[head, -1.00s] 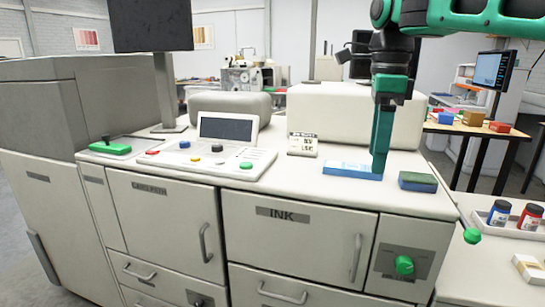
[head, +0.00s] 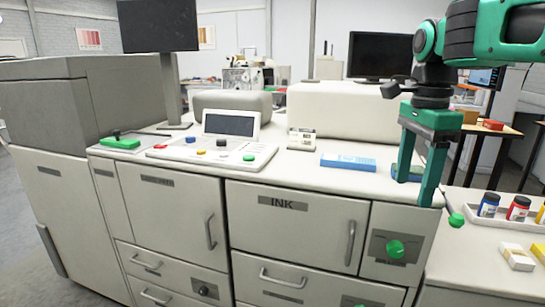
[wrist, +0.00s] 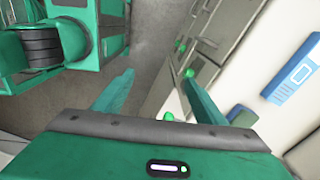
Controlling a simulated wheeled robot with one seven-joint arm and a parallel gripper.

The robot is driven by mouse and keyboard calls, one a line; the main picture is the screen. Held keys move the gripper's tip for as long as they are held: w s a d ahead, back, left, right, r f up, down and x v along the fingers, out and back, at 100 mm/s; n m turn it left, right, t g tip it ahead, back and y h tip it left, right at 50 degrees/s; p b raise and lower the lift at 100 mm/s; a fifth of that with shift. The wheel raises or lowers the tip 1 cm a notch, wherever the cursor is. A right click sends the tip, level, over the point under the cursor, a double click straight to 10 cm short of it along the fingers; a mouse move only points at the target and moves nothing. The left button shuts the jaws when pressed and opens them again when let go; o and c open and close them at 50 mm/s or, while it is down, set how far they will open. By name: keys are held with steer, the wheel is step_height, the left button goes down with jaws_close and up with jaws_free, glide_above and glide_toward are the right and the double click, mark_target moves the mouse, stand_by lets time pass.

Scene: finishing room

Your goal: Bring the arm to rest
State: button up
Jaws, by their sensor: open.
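My gripper (head: 414,192) is open and empty at the right front corner of the white machine top (head: 310,178). Its two green fingers point down, spread apart. In the wrist view the fingers (wrist: 155,98) show apart with nothing between them. Bare floor and the side of the cabinet lie below. My arm reaches in from the upper right of the head view.
A blue and white box (head: 348,162) lies on the machine top left of my gripper. A blue block (wrist: 242,115) is close to one finger. A control panel (head: 212,150) is further left. Ink jars (head: 488,204) stand on the lower right surface.

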steer(key=s+d+f+n, duration=0.6)
steer(key=s+f, duration=0.4)
steer(key=s+d+f+n, duration=0.5)
steer(key=s+d+f, duration=0.2)
steer(key=s+f, duration=0.3)
steer(key=shift+s+n, duration=0.4)
steer(key=shift+s, duration=0.15)
